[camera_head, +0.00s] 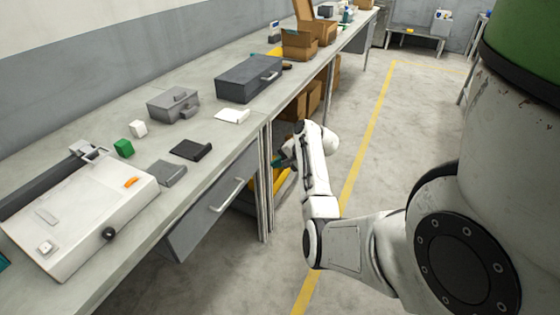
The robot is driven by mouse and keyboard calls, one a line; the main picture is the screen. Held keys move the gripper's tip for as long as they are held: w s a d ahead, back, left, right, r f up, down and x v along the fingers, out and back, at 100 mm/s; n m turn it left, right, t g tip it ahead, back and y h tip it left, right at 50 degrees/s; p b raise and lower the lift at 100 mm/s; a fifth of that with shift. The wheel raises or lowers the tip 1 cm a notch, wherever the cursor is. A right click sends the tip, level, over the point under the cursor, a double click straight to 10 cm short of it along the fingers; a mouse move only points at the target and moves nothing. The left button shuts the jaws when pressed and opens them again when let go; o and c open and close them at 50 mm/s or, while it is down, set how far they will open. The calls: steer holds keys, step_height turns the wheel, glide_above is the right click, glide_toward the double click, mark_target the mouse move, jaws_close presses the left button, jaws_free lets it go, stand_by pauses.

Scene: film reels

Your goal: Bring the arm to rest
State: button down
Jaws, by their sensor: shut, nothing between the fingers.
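My white arm (319,190) is folded over the floor beside the bench, to the right of the drawer front. My gripper (283,162) shows only as a small dark and teal part to the left of the upper arm link, near the bench's open underside. The rest of it is hidden behind the link. It is shut, and I see nothing held in it.
A drawer (205,215) faces the aisle. The floor right of the yellow line (370,130) is clear.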

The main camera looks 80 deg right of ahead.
steer(key=shift+s+a+r, duration=0.15)
steer(key=shift+s+r, duration=0.2)
steer(key=shift+s, duration=0.1)
steer(key=w+a+f+n+g+y, duration=0.15)
steer(key=a+n, duration=0.25)
steer(key=a, duration=0.6)
steer(key=w+a+f+n+g+y, duration=0.1)
steer(key=a+f+n+g, duration=0.15)
steer(key=a, duration=0.65)
steer(key=w+a+f+n+g+y, duration=0.1)
steer(key=a+f+n, duration=0.25)
steer(key=a, duration=0.65)
steer(key=s+a+r+n+g, duration=0.1)
steer(key=s+a+r+n, duration=0.1)
steer(key=s+a+n, duration=0.3)
steer(key=s+a+r+n+g+h, duration=0.1)
steer(key=s+a+n, duration=0.4)
steer(key=a, duration=0.7)
steer(key=shift+s+a+r+g, duration=0.3)
steer(key=shift+s+r+g, duration=0.3)
steer(key=shift+s, duration=0.1)
